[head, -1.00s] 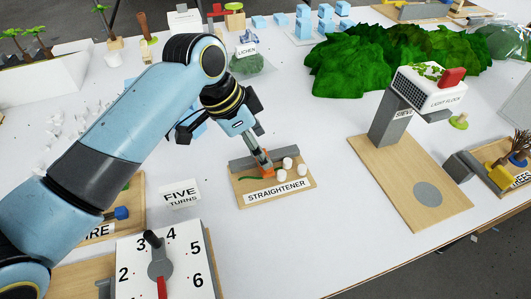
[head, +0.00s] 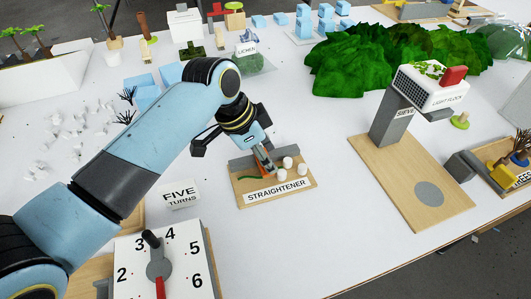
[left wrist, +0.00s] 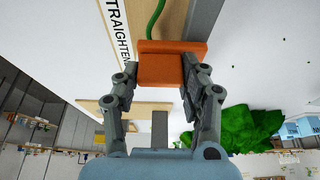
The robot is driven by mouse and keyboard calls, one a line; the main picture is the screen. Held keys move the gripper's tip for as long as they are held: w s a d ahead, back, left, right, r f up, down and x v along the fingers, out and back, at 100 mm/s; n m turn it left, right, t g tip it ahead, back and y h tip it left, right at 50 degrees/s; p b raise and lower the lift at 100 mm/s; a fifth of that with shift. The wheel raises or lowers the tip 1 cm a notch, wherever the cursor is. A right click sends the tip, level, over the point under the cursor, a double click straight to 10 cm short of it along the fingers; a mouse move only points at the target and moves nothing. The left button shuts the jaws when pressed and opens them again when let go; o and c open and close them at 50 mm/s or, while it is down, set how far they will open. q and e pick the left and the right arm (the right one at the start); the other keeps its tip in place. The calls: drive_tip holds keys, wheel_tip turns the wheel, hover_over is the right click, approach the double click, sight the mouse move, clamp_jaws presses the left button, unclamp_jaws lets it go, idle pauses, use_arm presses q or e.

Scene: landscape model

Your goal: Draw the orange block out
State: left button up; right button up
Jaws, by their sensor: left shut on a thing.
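The orange block (left wrist: 172,62) sits between the fingers of my left gripper (left wrist: 168,82) in the left wrist view. Both fingers are closed on its sides. A green wire (left wrist: 155,18) runs up to the block's far edge. In the head view my left gripper (head: 267,168) points down onto the straightener board (head: 308,186), and the fingers hide most of the block. The green wire also shows on the board (head: 247,178). Several white rollers (head: 281,175) stand just right of the fingers. A grey bar (head: 242,164) lies along the board's back. My right gripper is not in view.
The "Five Turns" sign (head: 180,195) and numbered dial (head: 160,262) stand left of the board. Green foliage (head: 385,62) lies behind. White table is clear in front of the straightener.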

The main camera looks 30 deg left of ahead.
use_arm(q)
clamp_jaws()
drive_tip(key=shift+s+a, duration=0.1)
drive_tip(key=s+a+p, duration=0.1)
drive_tip(key=s+p, duration=0.1)
drive_tip(key=s+a+p, duration=0.2)
drive_tip(key=shift+a+r+p, duration=0.2)
drive_tip(key=shift+a+p, duration=0.1)
drive_tip(key=shift+s+a+f, duration=0.1)
drive_tip(key=shift+s+a, duration=0.15)
drive_tip(key=shift+s, duration=0.05)
drive_tip(key=shift+f, duration=0.1)
